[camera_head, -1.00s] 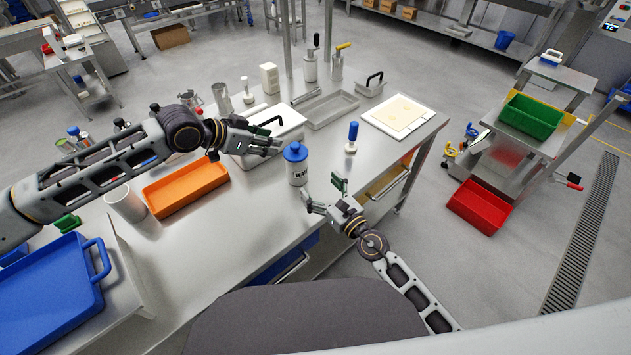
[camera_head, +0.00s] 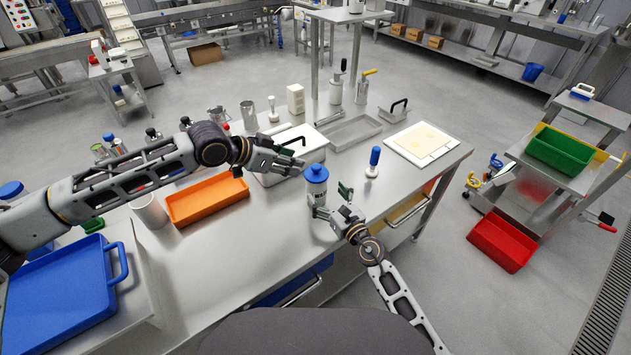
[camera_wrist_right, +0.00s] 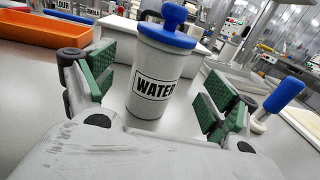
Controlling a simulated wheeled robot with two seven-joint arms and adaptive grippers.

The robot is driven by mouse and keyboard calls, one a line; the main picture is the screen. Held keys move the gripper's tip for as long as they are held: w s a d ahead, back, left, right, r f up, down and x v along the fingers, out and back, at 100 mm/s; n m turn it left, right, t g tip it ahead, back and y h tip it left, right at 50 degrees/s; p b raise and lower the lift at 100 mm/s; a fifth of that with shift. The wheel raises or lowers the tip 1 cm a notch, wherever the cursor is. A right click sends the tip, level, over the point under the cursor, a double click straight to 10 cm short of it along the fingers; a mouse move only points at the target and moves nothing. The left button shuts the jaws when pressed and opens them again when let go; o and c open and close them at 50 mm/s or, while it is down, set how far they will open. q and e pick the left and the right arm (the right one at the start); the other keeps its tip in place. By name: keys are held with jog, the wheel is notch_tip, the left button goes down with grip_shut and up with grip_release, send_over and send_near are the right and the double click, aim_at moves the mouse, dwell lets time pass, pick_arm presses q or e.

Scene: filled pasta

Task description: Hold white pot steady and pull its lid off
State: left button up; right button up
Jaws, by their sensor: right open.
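The white pot (camera_head: 315,193) with a black WATER label stands upright near the table's front edge. Its blue lid (camera_head: 316,173), with a knob on top, is on it. In the right wrist view the pot (camera_wrist_right: 154,85) stands between the green-padded fingers, and the blue lid (camera_wrist_right: 170,30) sits above finger height. My right gripper (camera_head: 332,202) is open beside the pot's lower part, with gaps visible on both sides. My left gripper (camera_head: 288,160) looks open and empty, just left of the lid and at about its height in the picture.
A blue-handled tool (camera_head: 373,162) stands right of the pot. A white lidded box (camera_head: 270,178) is behind my left gripper. An orange tray (camera_head: 205,201) lies to the left, a white board (camera_head: 420,143) to the right. The front tabletop is clear.

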aim_at(315, 181)
jog(key=shift+x, duration=3.55)
jog(key=c, duration=1.3)
jog(key=shift+c, duration=0.2)
